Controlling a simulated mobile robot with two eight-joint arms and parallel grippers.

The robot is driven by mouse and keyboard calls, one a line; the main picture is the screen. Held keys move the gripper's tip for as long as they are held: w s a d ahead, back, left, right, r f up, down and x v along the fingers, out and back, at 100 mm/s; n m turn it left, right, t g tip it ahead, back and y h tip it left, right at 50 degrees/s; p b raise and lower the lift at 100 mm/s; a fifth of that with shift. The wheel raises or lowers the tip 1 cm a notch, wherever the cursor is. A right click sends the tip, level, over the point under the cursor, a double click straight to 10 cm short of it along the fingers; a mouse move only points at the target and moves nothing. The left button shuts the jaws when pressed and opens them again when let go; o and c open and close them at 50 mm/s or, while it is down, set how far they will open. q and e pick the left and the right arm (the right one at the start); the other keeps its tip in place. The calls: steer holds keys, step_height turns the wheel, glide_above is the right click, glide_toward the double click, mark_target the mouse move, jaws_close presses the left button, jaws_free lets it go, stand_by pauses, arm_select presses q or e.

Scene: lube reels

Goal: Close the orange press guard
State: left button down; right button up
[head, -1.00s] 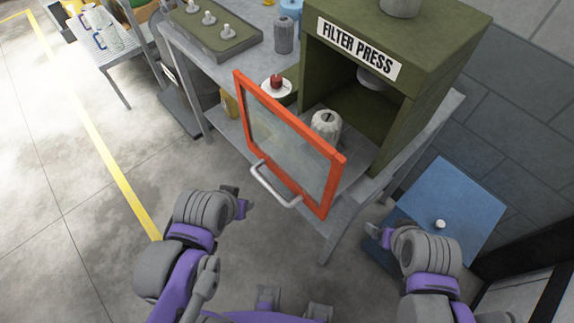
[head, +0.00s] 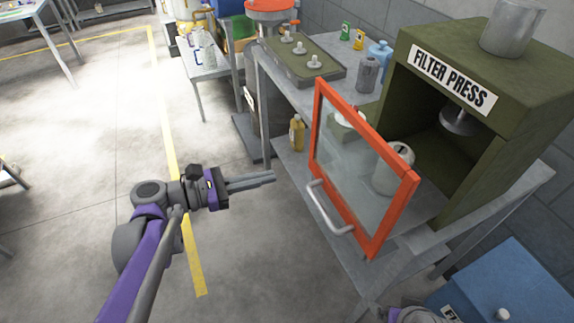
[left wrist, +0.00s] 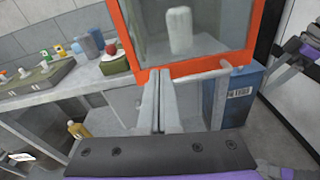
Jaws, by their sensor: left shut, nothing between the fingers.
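The orange press guard (head: 394,219), an orange frame with a clear pane, stands swung out from the open front of the green filter press (head: 493,52). Its grey bar handle (head: 326,212) is on the near side, low on the frame. My left gripper (head: 272,179) is shut and empty, left of the handle and apart from it in the head view. In the left wrist view its fingers (left wrist: 160,80) point toward the guard's lower edge (left wrist: 207,66), with the handle (left wrist: 218,95) to their right. Only a bit of my right arm shows in the head view; its fingers cannot be made out.
A pale ribbed canister (head: 390,172) stands behind the pane. A green tray with knobs (head: 303,66) lies on the grey bench behind. A yellow bottle (head: 297,133) stands on the lower shelf. A blue box (head: 505,290) is at lower right.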

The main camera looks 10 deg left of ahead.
arm_select(q)
steer(key=a+r+n+t, duration=0.1)
steer(key=a+r+n, duration=0.1)
glide_toward(323, 148)
steer(key=shift+h, duration=0.3)
steer(key=x, duration=0.6)
steer(key=shift+w+d+f, duration=0.15)
steer(key=shift+w, duration=0.05)
steer(key=shift+w+d, duration=0.15)
arm_select(e)
steer(key=shift+a+f, duration=0.15)
steer(key=shift+a, duration=0.1)
arm_select(q)
steer(key=x, duration=1.8)
steer(key=shift+w+r, duration=0.2)
arm_select(e)
steer(key=shift+s+a, duration=0.1)
steer(key=shift+a, duration=0.05)
arm_select(q)
steer(key=shift+r, duration=0.1)
steer(key=shift+s, duration=0.1)
